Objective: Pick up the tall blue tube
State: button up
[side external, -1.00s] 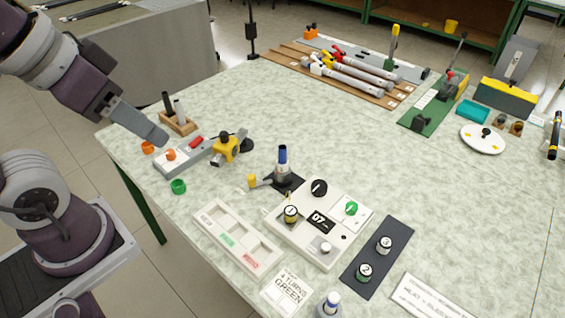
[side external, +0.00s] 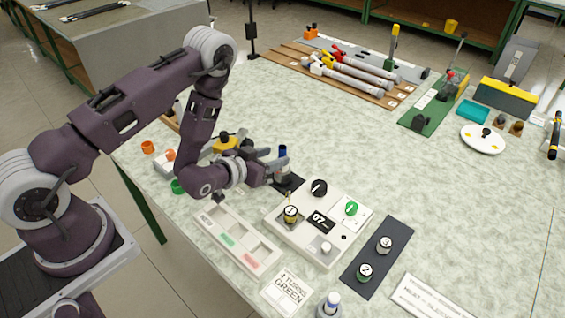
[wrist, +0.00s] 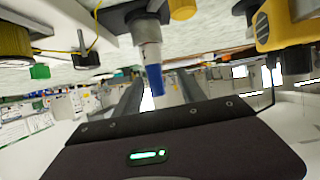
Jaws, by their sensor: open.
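The tall blue tube (side external: 282,151) stands upright on a dark base plate (side external: 287,184), its blue top showing just past my fingers; most of its grey lower part is hidden in the side view. In the wrist view, which looks upside down, the tube (wrist: 150,60) hangs from the top with its blue end pointing down. My gripper (side external: 279,167) is open and level at the tube. In the wrist view its fingers (wrist: 160,92) appear on either side of the blue end; whether they touch it I cannot tell.
A white panel with a black knob (side external: 319,187) stands close to the right of the tube. A white sorting tray (side external: 233,240) lies in front. A yellow-bodied device (side external: 226,143) is behind my wrist. The table's middle right is clear.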

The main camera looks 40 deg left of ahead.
jog(key=x, duration=0.4)
jog(key=d+x, duration=0.1)
jog(key=x, duration=0.1)
jog(key=shift+w+f, duration=0.25)
jog(key=shift+w, duration=0.15)
grip_shut()
